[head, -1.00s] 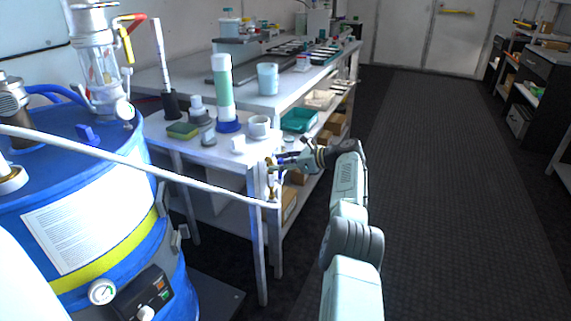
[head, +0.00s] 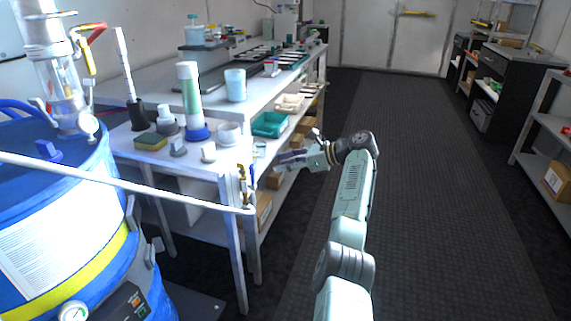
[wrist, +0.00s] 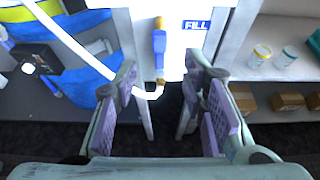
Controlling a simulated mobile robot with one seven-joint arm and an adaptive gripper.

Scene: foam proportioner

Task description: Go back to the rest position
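My gripper (head: 287,161) is at the end of my arm, to the right of the bench's front corner in the head view. In the wrist view my gripper (wrist: 166,98) has its two purple-padded fingers wide apart, with nothing held between them. A small brass valve (head: 243,180) at the end of a white pipe (head: 150,187) is left of my gripper, with a gap between. In the wrist view the valve (wrist: 159,62) has a blue and yellow handle and lies beyond the fingers, beside a blue "FILL" label (wrist: 195,25).
A blue drum (head: 70,190) stands at the left. The white bench (head: 205,170) holds a green-and-white cylinder (head: 190,100), cups and a sponge (head: 151,141). Boxes sit on its lower shelf. The dark floor aisle (head: 420,180) at the right is clear, with shelving beyond.

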